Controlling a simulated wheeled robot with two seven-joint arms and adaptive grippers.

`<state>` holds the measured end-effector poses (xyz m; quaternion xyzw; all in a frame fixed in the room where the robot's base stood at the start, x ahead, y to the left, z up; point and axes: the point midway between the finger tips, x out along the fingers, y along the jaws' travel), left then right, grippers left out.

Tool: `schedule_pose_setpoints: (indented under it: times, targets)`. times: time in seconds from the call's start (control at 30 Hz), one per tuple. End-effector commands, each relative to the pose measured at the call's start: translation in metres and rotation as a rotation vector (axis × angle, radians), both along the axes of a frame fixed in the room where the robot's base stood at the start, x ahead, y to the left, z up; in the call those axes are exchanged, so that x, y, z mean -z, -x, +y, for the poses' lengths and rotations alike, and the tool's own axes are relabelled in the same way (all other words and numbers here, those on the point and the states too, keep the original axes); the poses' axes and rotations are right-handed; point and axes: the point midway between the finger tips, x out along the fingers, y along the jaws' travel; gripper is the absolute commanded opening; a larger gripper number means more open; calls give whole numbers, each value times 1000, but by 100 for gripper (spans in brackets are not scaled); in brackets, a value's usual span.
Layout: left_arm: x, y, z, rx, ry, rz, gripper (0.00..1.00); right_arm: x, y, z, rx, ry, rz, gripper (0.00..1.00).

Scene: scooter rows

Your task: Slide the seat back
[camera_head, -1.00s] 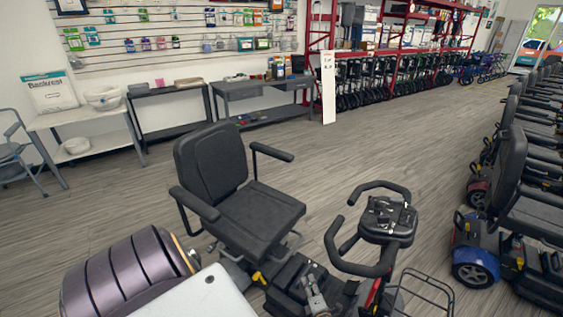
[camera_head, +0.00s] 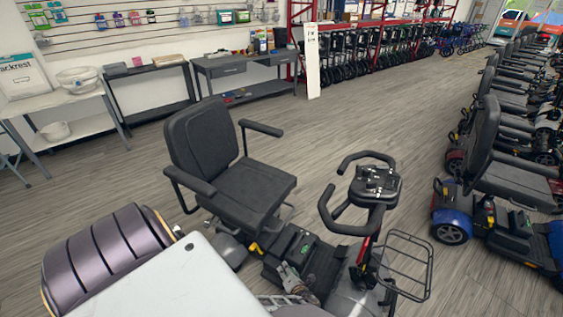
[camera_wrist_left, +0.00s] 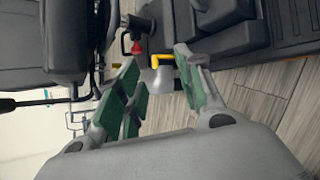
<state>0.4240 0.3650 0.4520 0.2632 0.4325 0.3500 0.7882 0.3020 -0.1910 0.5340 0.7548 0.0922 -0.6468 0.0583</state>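The black scooter seat (camera_head: 250,188), with backrest (camera_head: 206,143) and two armrests, stands upright on the scooter in the middle of the head view. A small yellow lever (camera_head: 255,249) shows under the seat's front edge. My left gripper (camera_head: 291,277) is low over the scooter's deck, in front of the seat and right of that lever. In the left wrist view my left gripper (camera_wrist_left: 158,68) is open, with green pads on both fingers. A yellow lever (camera_wrist_left: 162,59) shows beyond and between the fingertips, apparently untouched. My right gripper is out of view.
The scooter's tiller and handlebars (camera_head: 372,187) rise right of the seat, with a wire basket (camera_head: 409,263) in front. A row of scooters (camera_head: 490,150) lines the right side. Tables (camera_head: 245,67) stand along the back wall. The floor behind the seat is clear.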

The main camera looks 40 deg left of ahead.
Motion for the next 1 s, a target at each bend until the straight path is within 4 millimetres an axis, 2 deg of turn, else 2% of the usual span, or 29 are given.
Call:
schedule_pose_setpoints:
  times: [0.33,1.0]
  targets:
    - [16,14,1,-62,86,-36,37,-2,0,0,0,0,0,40]
    - [17,15,1,-67,94,-40,37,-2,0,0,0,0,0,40]
